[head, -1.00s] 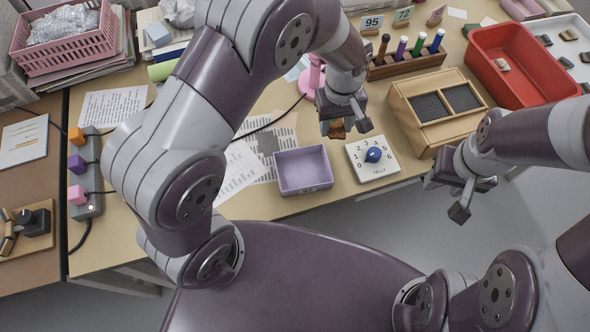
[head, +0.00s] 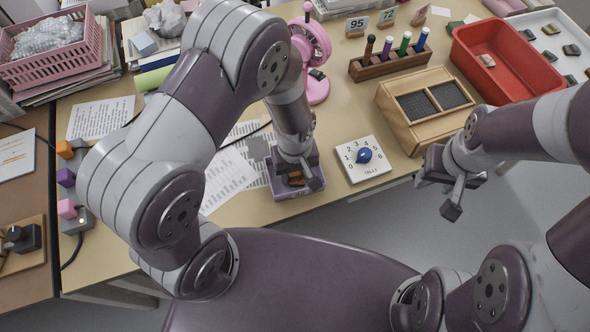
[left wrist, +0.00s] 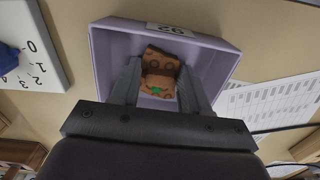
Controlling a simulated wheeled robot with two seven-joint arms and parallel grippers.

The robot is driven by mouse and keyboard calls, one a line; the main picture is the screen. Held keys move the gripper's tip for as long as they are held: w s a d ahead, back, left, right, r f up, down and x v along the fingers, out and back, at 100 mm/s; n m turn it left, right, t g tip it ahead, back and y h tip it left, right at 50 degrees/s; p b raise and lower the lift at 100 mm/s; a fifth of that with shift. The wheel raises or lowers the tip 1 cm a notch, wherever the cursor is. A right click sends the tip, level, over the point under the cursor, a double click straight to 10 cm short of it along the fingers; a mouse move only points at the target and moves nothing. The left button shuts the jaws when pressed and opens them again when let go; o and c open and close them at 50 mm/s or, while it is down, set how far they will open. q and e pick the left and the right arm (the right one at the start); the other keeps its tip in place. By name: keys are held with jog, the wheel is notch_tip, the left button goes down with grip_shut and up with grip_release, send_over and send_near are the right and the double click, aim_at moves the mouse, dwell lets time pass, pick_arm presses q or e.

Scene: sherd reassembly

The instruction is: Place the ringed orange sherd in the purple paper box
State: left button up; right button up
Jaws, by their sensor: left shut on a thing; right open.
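The orange-brown sherd (left wrist: 161,72) with dark ring marks and a green patch is between the fingers of my left gripper (left wrist: 160,88) in the left wrist view. My left gripper is shut on it, over the opening of the purple paper box (left wrist: 221,73). The box also shows in the head view (head: 285,191), mostly hidden by my left gripper (head: 298,182). I cannot tell whether the sherd touches the box floor. My right gripper (head: 452,195) is open and empty, in front of the table's right part.
A white tally dial with a blue knob (head: 363,158) is just right of the box. Printed sheets (head: 228,178) lie to its left. A wooden case with dark pads (head: 428,108), a red tray (head: 508,60) and a pink stand (head: 314,60) are farther back.

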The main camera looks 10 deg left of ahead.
pick_arm(q)
jog(key=o, duration=1.1)
jog(key=shift+o, duration=0.2)
notch_tip(320, 180, up, 12)
jog(key=p, duration=0.2)
jog(key=s+a+r+m+t, duration=0.1)
jog(key=s+a+r+m, duration=0.2)
jog(key=a, duration=0.6)
jog(key=r+m, duration=0.2)
jog(key=shift+m+t, duration=0.3)
jog(key=shift+m, duration=0.1)
notch_tip(320, 180, up, 4)
jog(key=p, duration=0.3)
jog(key=shift+a+f, duration=0.1)
jog(key=shift+f, duration=0.15)
